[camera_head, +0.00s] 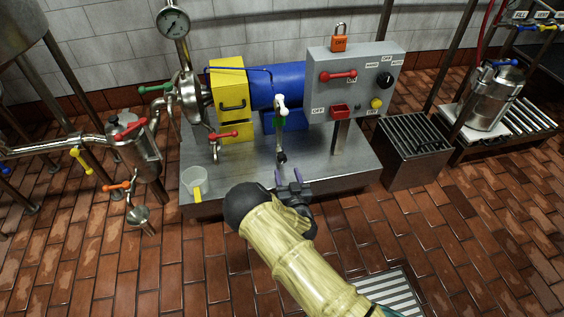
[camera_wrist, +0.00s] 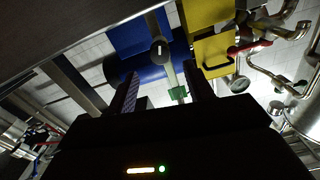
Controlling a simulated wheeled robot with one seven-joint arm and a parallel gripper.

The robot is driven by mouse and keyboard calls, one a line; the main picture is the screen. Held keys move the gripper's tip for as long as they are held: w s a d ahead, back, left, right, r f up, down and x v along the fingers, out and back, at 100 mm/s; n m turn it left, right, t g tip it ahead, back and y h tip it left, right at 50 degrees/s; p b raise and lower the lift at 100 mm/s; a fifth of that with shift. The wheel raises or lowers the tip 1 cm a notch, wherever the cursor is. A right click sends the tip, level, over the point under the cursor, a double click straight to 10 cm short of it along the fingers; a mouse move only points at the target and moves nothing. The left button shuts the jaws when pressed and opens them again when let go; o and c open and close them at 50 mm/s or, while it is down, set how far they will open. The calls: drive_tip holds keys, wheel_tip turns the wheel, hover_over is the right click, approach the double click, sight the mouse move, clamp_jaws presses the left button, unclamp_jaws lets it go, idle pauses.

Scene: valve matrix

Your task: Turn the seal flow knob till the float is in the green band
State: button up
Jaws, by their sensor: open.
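The seal flow knob, small and black (camera_head: 281,158), sits at the foot of a thin upright flow tube (camera_head: 279,138) in front of the blue motor. In the wrist view the knob (camera_wrist: 159,48) shows a white mark, just beyond and between my fingertips. The green band (camera_head: 277,122) is on the tube under a white top; it also shows in the wrist view (camera_wrist: 178,93). I cannot make out the float. My gripper (camera_head: 289,179) is open and empty, just in front of and below the knob, apart from it.
The blue motor (camera_head: 283,83) and yellow guard (camera_head: 228,77) stand behind the tube. A grey control box (camera_head: 335,98) with a red handle is to the right. A clear cup (camera_head: 194,182) sits at the left of the steel base (camera_head: 240,172). Red-handled valves (camera_head: 224,135) are at left.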

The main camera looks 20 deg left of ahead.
sight(283, 161)
drive_tip(key=b+x, duration=0.4)
drive_tip(key=x, duration=0.4)
drive_tip(key=shift+w+a, duration=0.2)
drive_tip(key=shift+w, duration=0.05)
drive_tip(key=c, duration=1)
